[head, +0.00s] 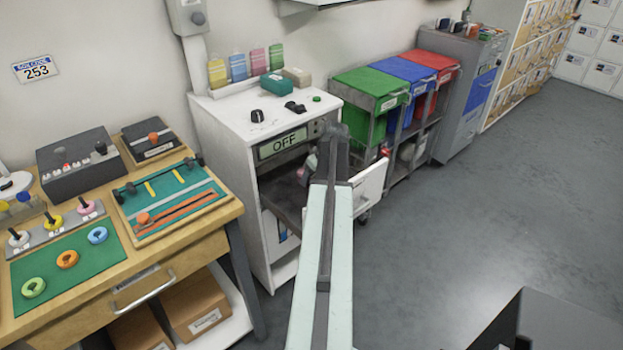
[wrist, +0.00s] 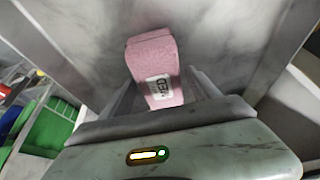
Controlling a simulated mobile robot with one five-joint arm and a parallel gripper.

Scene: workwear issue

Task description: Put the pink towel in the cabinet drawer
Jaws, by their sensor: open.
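The pink towel (wrist: 153,52) is a folded block with a white label, seen in the wrist view on a grey marbled surface. My gripper (wrist: 163,82) is open, with its fingers on either side of the towel's near part. I cannot tell whether they touch it. In the head view, the white cabinet (head: 235,150) has an "OFF" display and its drawer (head: 370,187) pulled out, white front to the right. My arm reaches over the drawer and hides much of it. The grey surface with raised edges around the towel looks like the drawer's inside.
A workbench (head: 170,257) with trays and coloured rings stands at the left. Green, blue and red bins (head: 405,78) stand on a cart beyond the cabinet. Small items lie on the cabinet top.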

